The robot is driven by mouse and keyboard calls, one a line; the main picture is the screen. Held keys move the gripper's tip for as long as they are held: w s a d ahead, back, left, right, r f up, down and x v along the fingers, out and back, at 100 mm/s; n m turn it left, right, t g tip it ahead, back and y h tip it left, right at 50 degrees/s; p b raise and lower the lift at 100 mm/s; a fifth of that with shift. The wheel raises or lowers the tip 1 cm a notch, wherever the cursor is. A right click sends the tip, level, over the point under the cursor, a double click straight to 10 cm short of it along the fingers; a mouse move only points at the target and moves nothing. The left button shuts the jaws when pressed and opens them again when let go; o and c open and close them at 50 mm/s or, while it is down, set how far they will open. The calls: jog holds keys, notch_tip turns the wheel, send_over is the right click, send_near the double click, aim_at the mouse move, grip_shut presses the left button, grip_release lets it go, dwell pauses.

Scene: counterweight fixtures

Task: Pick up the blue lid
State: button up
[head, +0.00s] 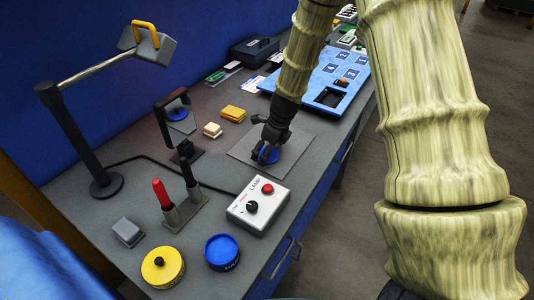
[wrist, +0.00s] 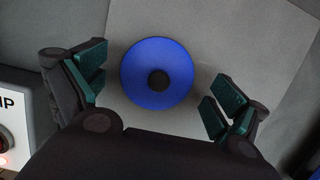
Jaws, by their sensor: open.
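The blue lid (wrist: 178,68) is a round blue disc with a dark knob at its centre. In the wrist view it lies on a light grey mat (wrist: 215,28), between and just ahead of my open fingers. My gripper (wrist: 160,95) has its two green-padded fingers spread wide and holds nothing. I cannot tell the exact height of the fingers above the mat.
A blue round container (head: 222,252) and a yellow one (head: 163,267) are nearer. A mirror stand (head: 178,125) is to the left; a blue panel (head: 320,78) lies beyond.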

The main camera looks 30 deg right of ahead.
jog(key=shift+s+d+r, duration=0.1)
jog(key=shift+s+r, duration=0.05)
jog(key=shift+s, duration=0.15)
jog(key=shift+w, duration=0.15)
jog(key=c, duration=1.2)
jog(key=shift+c, duration=0.3)
jog(key=shift+s, duration=0.2)
